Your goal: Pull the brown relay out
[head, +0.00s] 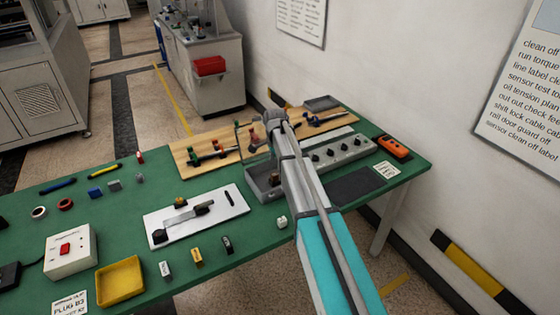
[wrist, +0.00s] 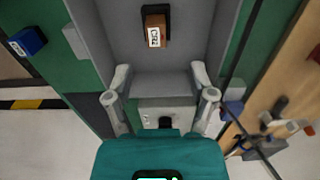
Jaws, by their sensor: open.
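The brown relay (wrist: 155,30) shows near the top of the wrist view, with a white label on its face. It sits in a black socket (wrist: 146,11) on the floor of a grey open box (wrist: 186,50). My gripper (wrist: 160,100) is open, its two grey fingers apart with nothing between them. In the wrist picture the relay lies above the fingertips, apart from them. In the head view my arm hides part of the grey box (head: 262,192), and I cannot make out the relay clearly there.
The box's grey walls stand close around the relay. To its right in the head view is a grey panel with several black knobs (head: 342,150). A wooden board with clamps (head: 190,148) lies behind. A white plate (head: 172,222) lies left on the green table (head: 130,200).

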